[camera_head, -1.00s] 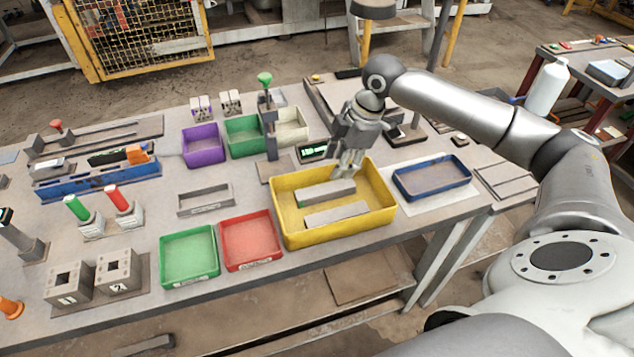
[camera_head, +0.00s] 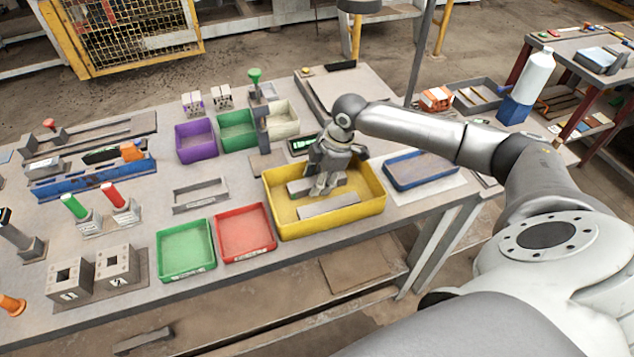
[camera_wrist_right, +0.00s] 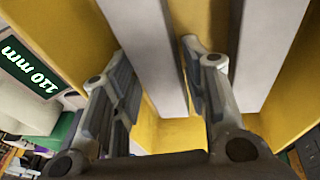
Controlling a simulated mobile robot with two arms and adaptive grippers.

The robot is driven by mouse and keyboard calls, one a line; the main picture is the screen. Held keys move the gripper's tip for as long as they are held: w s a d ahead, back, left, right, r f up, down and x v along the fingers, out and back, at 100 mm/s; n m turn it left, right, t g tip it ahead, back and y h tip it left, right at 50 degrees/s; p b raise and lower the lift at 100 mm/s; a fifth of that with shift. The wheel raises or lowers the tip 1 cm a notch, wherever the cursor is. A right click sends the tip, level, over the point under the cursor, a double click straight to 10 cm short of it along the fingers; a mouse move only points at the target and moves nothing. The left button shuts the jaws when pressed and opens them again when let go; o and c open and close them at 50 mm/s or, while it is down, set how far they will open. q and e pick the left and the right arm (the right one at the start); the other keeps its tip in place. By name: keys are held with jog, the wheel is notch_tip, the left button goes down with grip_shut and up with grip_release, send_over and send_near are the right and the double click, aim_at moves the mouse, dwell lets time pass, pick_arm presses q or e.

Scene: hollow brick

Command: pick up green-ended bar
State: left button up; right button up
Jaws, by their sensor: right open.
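Two plain grey bars lie in the yellow tray (camera_head: 377,203). My right gripper (camera_head: 322,190) is down in the tray at the rear bar (camera_head: 298,187) and hides part of it. The front bar (camera_head: 328,206) lies in front of the gripper, apart from the rear one. In the right wrist view my open fingers (camera_wrist_right: 156,52) stand on either side of one bar (camera_wrist_right: 148,30), and the other bar (camera_wrist_right: 265,50) lies to the right. I see no green end on either bar; parts of them are hidden or out of frame. My left gripper is not in view.
The yellow tray's walls surround the gripper closely. A blue tray (camera_head: 390,182) stands to its right, a red tray (camera_head: 268,249) and green tray (camera_head: 212,266) to its left. A display reading 110 mm (camera_wrist_right: 28,68) is beside the yellow tray.

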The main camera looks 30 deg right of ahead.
jog(key=c, duration=0.9)
jog(key=shift+r, duration=0.1)
grip_shut()
